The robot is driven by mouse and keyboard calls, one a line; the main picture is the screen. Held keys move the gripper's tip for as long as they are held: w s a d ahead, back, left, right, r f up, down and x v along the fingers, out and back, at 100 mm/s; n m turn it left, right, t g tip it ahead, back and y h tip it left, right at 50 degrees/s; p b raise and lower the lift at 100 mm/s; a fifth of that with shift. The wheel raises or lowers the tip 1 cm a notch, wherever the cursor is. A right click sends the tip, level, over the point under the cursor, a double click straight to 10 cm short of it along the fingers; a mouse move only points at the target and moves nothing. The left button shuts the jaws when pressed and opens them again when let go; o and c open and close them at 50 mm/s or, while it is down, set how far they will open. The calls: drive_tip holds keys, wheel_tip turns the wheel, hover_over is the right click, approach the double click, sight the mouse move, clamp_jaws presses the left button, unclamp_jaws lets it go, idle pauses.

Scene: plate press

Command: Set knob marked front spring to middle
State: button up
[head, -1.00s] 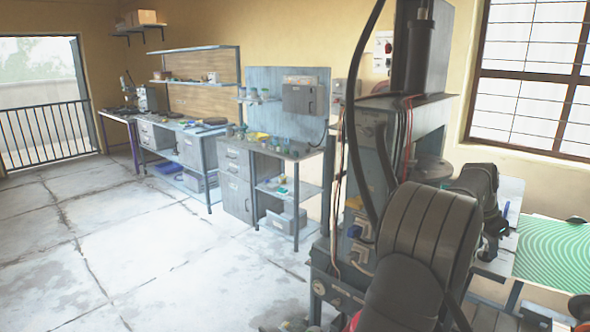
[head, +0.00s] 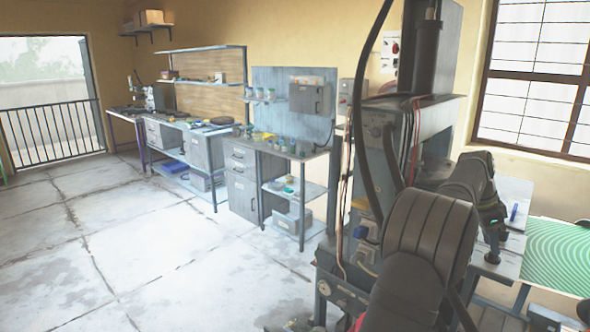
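The press (head: 376,185) is a tall grey-blue machine right of centre, with black hoses and red cables. A small round fitting shows on its upper side face, but no marking is legible, so I cannot tell which part is the front spring knob. My arm covers much of the press's lower right side. My gripper (head: 492,256) points down at the right, over or beside a pale work table. It is small and dark, and its fingers cannot be made out. I see nothing clearly held in it.
The pale table (head: 511,262) has a green-and-white patterned sheet (head: 560,256) to its right. A small blue upright item (head: 514,213) stands near my gripper. Benches (head: 240,180) with tools and boxes line the back wall. The floor at left is clear.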

idle(0.4)
drive_tip(key=s+a+r+n+t, duration=0.2)
drive_tip(key=r+n, duration=0.2)
drive_tip(key=r, duration=0.3)
drive_tip(key=s+a+r+n+t, duration=0.1)
drive_tip(key=s+a+r+n, duration=0.15)
drive_tip(key=r+n, duration=0.35)
drive_tip(key=shift+m, duration=0.7)
drive_tip(key=x, duration=1)
drive_tip(key=w+x, duration=0.1)
drive_tip(key=x, duration=0.5)
drive_tip(key=shift+w+a, duration=0.1)
drive_tip(key=shift+w, duration=0.05)
drive_tip(key=shift+y, duration=0.3)
clamp_jaws()
